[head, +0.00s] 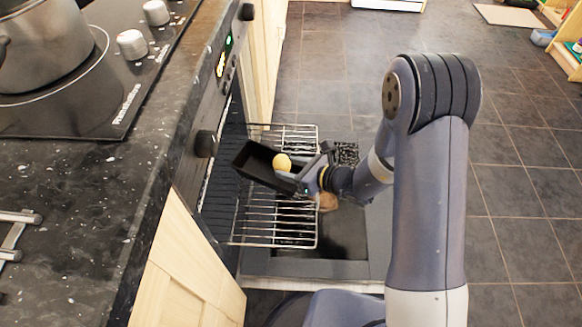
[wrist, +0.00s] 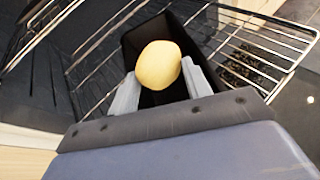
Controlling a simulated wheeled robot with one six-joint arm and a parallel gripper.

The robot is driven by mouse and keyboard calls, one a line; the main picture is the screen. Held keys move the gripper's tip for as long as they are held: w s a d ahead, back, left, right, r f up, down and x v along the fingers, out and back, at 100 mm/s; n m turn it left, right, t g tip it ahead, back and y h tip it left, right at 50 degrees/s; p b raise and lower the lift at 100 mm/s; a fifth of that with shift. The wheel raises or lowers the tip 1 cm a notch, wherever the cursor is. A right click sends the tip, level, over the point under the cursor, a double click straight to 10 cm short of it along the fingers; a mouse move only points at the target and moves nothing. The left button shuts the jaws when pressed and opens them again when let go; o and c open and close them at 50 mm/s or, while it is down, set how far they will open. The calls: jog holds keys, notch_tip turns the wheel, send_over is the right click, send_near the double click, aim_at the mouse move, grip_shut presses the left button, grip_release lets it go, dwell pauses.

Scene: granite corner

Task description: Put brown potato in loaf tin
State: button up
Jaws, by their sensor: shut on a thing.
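A yellowish-tan potato (head: 282,161) is held by my gripper (head: 297,178). In the wrist view the potato (wrist: 159,65) sits between the two light grey fingers (wrist: 160,72), which are shut on it. The black loaf tin (head: 252,162) is on the pulled-out oven rack, its long side slanting in the head view. The potato is over the tin's opening; I cannot tell how far above its floor. In the wrist view the tin (wrist: 130,42) shows behind and around the potato, and its near end is hidden by my gripper.
The wire rack (head: 275,238) sticks out of the open oven above the lowered door (head: 345,240). A small brown thing (head: 328,202) shows just below my wrist. The dark worktop (head: 70,200), with a hob and pot (head: 45,45), stands at left. Tiled floor lies open at right.

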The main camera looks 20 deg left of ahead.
jog(key=shift+f+b, duration=0.4)
jog(key=shift+f, duration=0.05)
jog(key=o, duration=1)
jog(key=shift+o, duration=0.2)
jog(key=shift+r+p, duration=0.85)
jog(key=shift+p, duration=0.1)
jog(key=p+v, duration=0.2)
jog(key=v, duration=1)
jog(key=shift+f, duration=0.15)
